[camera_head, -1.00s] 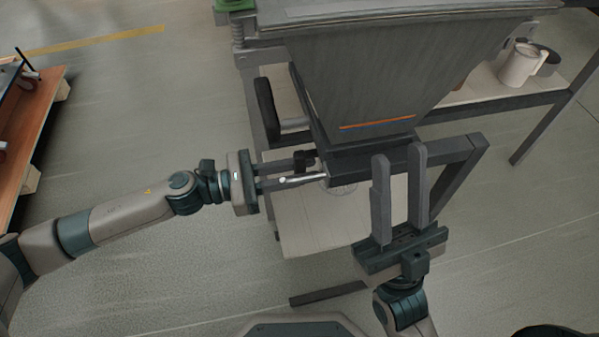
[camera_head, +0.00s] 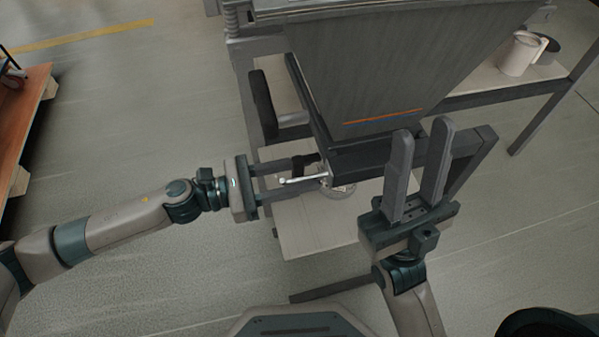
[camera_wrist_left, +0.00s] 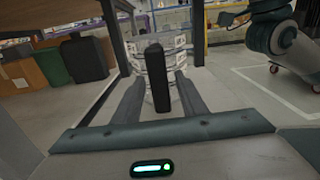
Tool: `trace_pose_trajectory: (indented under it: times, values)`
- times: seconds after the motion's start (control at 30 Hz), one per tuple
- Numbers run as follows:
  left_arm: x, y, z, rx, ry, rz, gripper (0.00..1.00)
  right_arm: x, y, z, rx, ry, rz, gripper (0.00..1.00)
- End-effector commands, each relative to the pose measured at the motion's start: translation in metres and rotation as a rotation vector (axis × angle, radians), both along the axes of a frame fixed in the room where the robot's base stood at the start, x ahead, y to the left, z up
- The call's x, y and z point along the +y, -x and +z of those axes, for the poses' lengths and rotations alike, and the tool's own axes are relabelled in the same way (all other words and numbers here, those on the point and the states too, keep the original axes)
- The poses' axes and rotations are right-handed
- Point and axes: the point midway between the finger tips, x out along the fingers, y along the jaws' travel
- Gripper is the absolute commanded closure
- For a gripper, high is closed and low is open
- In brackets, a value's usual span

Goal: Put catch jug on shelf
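The catch jug (camera_head: 342,191) is a clear vessel low under the hopper outlet in the head view, mostly hidden by the hopper frame. In the left wrist view, its upright black handle (camera_wrist_left: 157,80) stands between my left fingers, with the clear banded body behind it. My left gripper (camera_head: 303,176) reaches in from the left, fingers open on either side of the handle with small gaps. My right gripper (camera_head: 420,150) is open and empty, fingers upward in front of the hopper's right side. The shelf (camera_head: 490,84) is a pale board at the upper right.
A large grey hopper (camera_head: 400,65) stands above the jug. A silver lever (camera_head: 300,180) is close to my left fingers. A white mug-like vessel (camera_head: 519,56) and a dark round thing stand on the shelf. A pale lower board (camera_head: 310,235) lies below.

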Motion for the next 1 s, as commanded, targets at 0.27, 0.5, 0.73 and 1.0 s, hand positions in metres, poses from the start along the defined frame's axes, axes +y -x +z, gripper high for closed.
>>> trace_pose_trajectory:
  times: [0.27,0.5,0.73,1.0]
  values:
    - [0.0,0.0,0.004,-0.001,0.0,0.0,0.62,0.001,-0.001,0.002,0.008,0.002,0.0,0.69]
    - [0.023,0.005,0.002,0.002,-0.001,0.002,0.62,0.003,-0.001,-0.004,0.035,0.004,0.005,0.69]
    - [0.063,0.012,0.002,0.002,-0.003,0.003,0.62,0.003,-0.001,-0.006,0.041,0.005,0.005,0.69]
    - [0.103,0.019,0.002,0.001,-0.002,0.002,0.62,0.002,-0.001,-0.002,0.015,0.006,0.003,0.69]
